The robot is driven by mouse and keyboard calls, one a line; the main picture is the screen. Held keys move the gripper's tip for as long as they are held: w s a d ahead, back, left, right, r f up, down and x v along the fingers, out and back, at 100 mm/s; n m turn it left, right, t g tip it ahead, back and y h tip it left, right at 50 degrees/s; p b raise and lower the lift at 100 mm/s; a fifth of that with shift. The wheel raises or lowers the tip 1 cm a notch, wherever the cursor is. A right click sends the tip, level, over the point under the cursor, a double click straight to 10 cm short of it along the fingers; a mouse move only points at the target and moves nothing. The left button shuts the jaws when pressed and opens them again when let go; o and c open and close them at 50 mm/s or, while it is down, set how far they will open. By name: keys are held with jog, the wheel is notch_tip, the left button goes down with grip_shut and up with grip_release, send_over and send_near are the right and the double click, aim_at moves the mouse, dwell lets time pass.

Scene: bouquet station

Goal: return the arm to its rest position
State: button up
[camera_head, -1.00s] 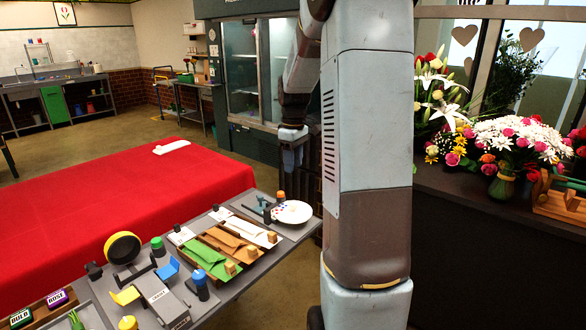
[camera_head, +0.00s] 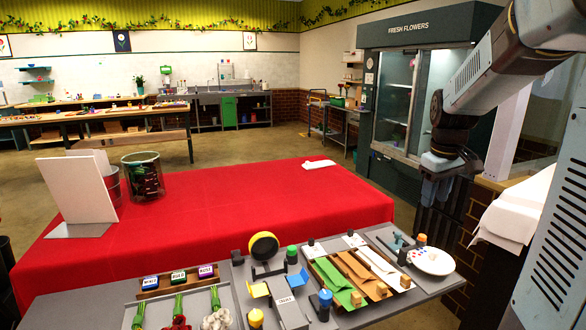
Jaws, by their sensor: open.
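My arm comes in from the right of the head view, with its upper link slanting down and left. My gripper (camera_head: 436,205) hangs at its end, pointing down, in front of the flower fridge (camera_head: 420,90) and above and behind the right end of the grey work table. It is open, and I see nothing held between its dark fingers. The fingertips are hard to make out against the dark background.
The grey table (camera_head: 345,316) holds coloured paper sheets on a wooden rack, a white palette (camera_head: 433,261), a tape roll (camera_head: 263,246) and flower stems. Behind it is a red-covered table (camera_head: 250,205) with a white board (camera_head: 78,190) and a glass bin (camera_head: 145,178).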

jog(key=s+a+r+m+t, duration=0.2)
jog(key=s+a, duration=0.3)
jog(key=s, duration=0.5)
jog(key=s+a+r+m+t, duration=0.2)
jog(key=s+a, duration=0.4)
jog(key=s, duration=0.4)
jog(key=shift+y, duration=0.3)
jog(key=shift+s+a, duration=0.1)
dwell(0.6)
